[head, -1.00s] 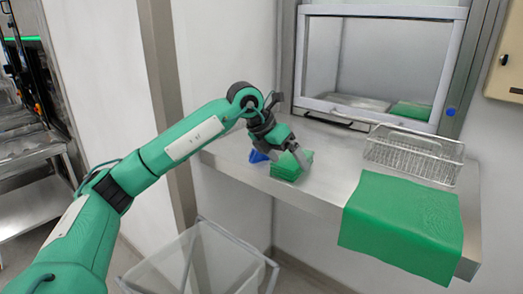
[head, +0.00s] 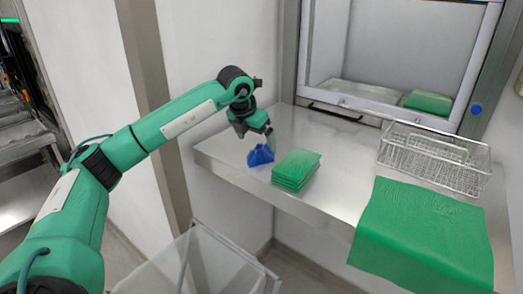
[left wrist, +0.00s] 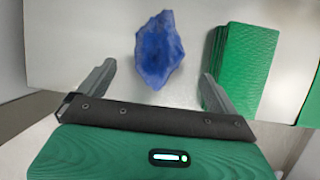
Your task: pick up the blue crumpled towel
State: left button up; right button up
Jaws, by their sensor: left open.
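The blue crumpled towel (head: 261,155) lies on the steel shelf near its left end, just left of a stack of folded green cloths. In the left wrist view the towel (left wrist: 159,50) sits ahead of the fingertips, between their lines and a little left of the jaw's middle. My left gripper (head: 262,139) is over the towel in the head view, and its fingers (left wrist: 157,80) are spread wide with nothing between them. My right gripper is in neither view.
The stack of green cloths (head: 296,170) stands close beside the towel, near the right finger. A wire basket (head: 432,158) and a spread green cloth (head: 425,232) are at the right. A clear-sided bin (head: 190,264) stands below the shelf's front edge.

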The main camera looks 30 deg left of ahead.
aim_at(260, 148)
pick_arm(q)
jog(key=shift+w+f, duration=0.2)
jog(key=shift+f, duration=0.15)
jog(key=shift+w+f+p, duration=0.15)
jog(key=shift+f+p, duration=0.15)
jog(key=shift+p, duration=0.2)
jog(key=p+x, duration=0.1)
jog(key=x, duration=0.2)
jog(key=shift+w+a+f+p, duration=0.1)
jog(key=shift+w+f+p, duration=0.05)
jog(key=shift+w+p, duration=0.2)
jog(key=shift+w+f, duration=0.1)
jog(key=shift+f, duration=0.4)
jog(key=c, duration=1.1)
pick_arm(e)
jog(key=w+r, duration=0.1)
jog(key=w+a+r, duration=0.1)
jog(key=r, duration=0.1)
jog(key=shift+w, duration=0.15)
